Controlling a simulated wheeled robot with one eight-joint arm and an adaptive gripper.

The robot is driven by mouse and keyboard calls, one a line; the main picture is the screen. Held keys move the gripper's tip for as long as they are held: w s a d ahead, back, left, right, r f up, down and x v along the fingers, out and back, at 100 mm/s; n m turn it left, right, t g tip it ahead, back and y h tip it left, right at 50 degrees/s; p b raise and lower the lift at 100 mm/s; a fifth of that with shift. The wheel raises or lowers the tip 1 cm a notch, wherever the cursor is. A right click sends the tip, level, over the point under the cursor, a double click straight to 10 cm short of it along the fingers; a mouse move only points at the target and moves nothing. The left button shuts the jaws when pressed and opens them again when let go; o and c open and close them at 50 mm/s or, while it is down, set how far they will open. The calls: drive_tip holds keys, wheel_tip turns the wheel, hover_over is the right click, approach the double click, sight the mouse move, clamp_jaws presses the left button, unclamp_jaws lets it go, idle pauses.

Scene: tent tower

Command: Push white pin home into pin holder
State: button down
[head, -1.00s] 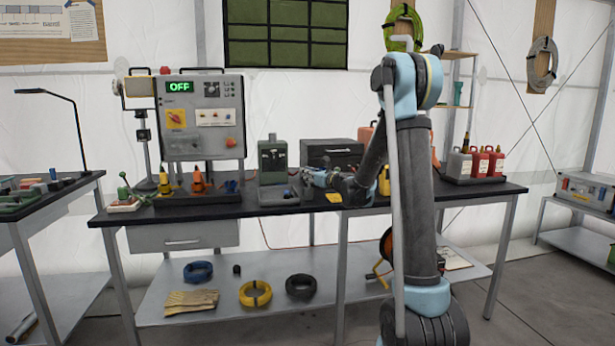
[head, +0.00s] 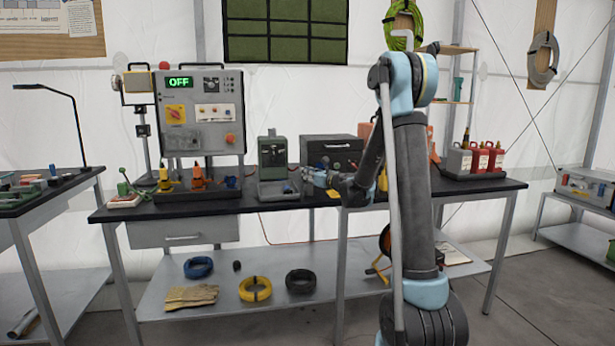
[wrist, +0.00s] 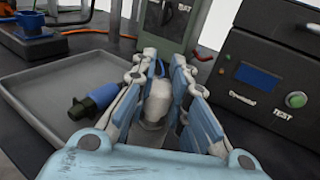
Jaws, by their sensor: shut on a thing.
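My gripper (head: 311,177) is low over the workbench, in front of the black box and beside the green tester. In the wrist view its fingers (wrist: 161,70) stand on both sides of a white, rounded cylinder, the white pin (wrist: 157,101), and are closed on it. The pin looks roughly upright, with a wider pale part at its lower end. I cannot tell whether that part belongs to the pin or to the pin holder, nor how deep the pin sits. In the head view the pin is too small to make out.
A grey tray (wrist: 45,87) with a blue-and-black connector (wrist: 93,102) lies left of the fingers. The green tester (head: 272,157) stands behind them. The black box (wrist: 262,85) with a display and green button is close on the right.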

drive_tip(key=shift+f, duration=0.2)
drive_tip(key=c, duration=1.4)
unclamp_jaws()
drive_tip(key=shift+o, duration=0.2)
drive_tip(key=v, duration=1.2)
drive_tip(key=shift+f, duration=0.1)
drive_tip(key=shift+s, duration=0.1)
